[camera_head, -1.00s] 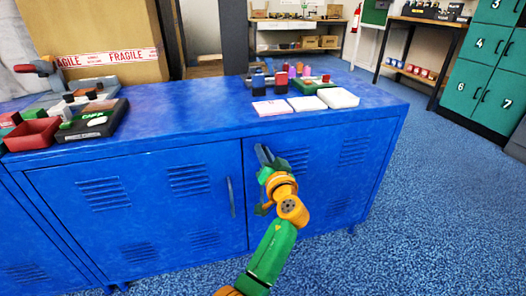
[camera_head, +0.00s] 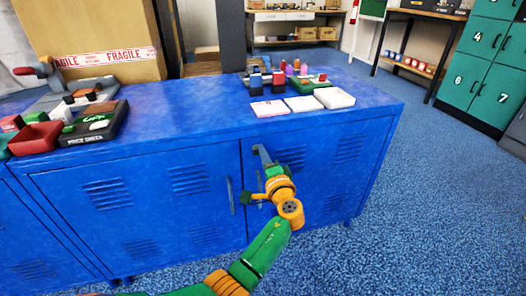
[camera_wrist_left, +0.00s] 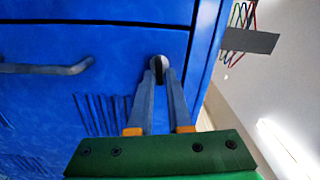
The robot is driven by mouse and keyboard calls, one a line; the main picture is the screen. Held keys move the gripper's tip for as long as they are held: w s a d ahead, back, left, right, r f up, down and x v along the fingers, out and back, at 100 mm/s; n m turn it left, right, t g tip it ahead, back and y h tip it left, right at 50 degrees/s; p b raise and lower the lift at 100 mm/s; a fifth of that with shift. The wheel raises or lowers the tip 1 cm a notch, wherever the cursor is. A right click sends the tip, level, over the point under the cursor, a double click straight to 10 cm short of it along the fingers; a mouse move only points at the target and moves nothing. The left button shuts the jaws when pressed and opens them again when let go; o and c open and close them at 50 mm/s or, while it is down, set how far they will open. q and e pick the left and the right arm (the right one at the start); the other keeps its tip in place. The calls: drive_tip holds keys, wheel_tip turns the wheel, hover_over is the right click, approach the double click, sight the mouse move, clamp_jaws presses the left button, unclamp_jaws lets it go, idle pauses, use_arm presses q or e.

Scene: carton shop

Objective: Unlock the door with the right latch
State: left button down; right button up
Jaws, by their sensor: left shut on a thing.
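The blue cabinet (camera_head: 345,180) has two doors with louvred slots. My left gripper (camera_head: 260,152) is at the upper left corner of its right door, just under the cabinet top. In the left wrist view, the two fingers (camera_wrist_left: 160,72) are shut on a small round latch knob (camera_wrist_left: 158,61) with a dark centre. The knob is mostly hidden between the fingertips, and in the head view the gripper hides it. Which way the latch is turned cannot be told. My right gripper is not in view.
A grey bar handle (camera_head: 231,196) is on the left door; a bar handle also shows in the left wrist view (camera_wrist_left: 45,68). White trays (camera_head: 270,108), small coloured items and a red bin (camera_head: 35,138) are on the cabinet top. The blue floor at the right is clear.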

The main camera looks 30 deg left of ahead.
use_arm(q)
drive_tip(key=shift+m, duration=0.9)
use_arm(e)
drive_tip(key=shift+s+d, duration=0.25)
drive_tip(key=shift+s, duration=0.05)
use_arm(q)
drive_tip(key=shift+f+p, duration=0.1)
drive_tip(key=shift+p, duration=0.2)
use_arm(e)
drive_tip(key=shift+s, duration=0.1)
use_arm(q)
drive_tip(key=c, duration=0.9)
unclamp_jaws()
drive_tip(key=shift+c, duration=0.2)
drive_tip(key=shift+s, duration=0.1)
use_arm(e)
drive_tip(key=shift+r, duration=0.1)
use_arm(q)
drive_tip(key=p+v, duration=0.1)
drive_tip(key=v, duration=0.6)
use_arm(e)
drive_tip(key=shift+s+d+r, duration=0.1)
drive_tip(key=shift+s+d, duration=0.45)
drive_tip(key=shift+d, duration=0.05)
